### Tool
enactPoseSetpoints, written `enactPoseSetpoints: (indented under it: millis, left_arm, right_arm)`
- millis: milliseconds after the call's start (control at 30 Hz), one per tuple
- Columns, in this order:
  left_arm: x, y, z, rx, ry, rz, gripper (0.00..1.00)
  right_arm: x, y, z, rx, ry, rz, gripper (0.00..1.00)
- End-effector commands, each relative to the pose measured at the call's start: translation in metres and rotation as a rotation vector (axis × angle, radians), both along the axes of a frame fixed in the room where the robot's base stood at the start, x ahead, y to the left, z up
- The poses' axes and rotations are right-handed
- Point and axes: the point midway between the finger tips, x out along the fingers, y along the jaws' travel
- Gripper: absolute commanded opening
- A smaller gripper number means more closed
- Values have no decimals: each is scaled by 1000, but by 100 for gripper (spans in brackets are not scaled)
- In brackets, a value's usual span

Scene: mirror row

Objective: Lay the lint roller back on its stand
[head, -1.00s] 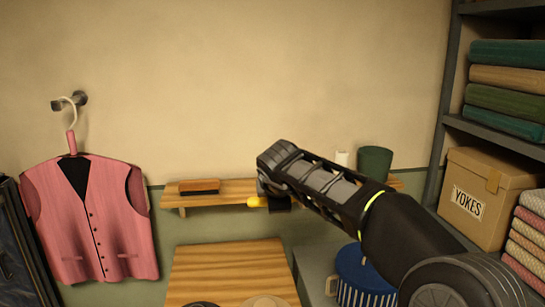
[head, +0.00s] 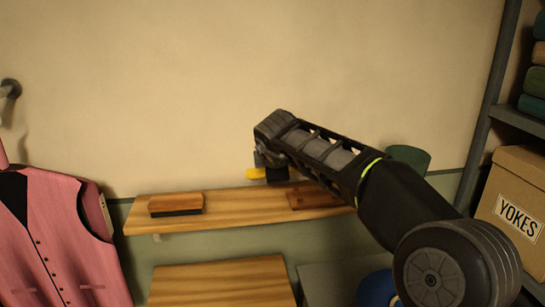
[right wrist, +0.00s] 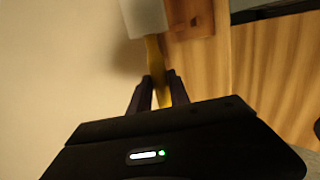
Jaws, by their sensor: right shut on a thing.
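My right gripper (head: 275,174) is shut on the yellow handle of the lint roller (head: 256,174), above the wall shelf. In the right wrist view, the fingers (right wrist: 160,95) clasp the yellow handle (right wrist: 153,52), and the roller's white head (right wrist: 143,15) points to the top. In the head view my arm hides the white head. The stand appears to be the reddish-brown wooden block (head: 312,198) on the shelf, partly behind my arm; a reddish-brown piece (right wrist: 190,18) also shows beside the roller in the right wrist view. Contact between roller and stand cannot be told. My left gripper is out of view.
The wooden shelf (head: 235,208) carries a clothes brush (head: 176,204) on its left. A dark green container (head: 408,157) stands behind my right arm. A pink vest (head: 62,235) hangs at left; a YOKES box (head: 518,200) sits at right. The shelf's middle is clear.

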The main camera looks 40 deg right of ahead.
Motion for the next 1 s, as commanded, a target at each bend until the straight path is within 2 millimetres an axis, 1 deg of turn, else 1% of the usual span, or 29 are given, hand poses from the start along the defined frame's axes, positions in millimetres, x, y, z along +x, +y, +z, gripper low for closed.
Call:
enactPoseSetpoints:
  millis: [367, 567, 767, 1000]
  left_arm:
    - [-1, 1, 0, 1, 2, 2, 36]
    - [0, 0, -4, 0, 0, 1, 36]
    - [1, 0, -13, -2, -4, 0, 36]
    - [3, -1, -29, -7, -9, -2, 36]
  right_arm:
    - [0, 0, 1, -2, -1, 1, 0]
    - [0, 0, -3, -2, -1, 1, 0]
    - [0, 0, -15, -1, -2, 2, 0]
    - [0, 0, -35, -2, -2, 1, 0]
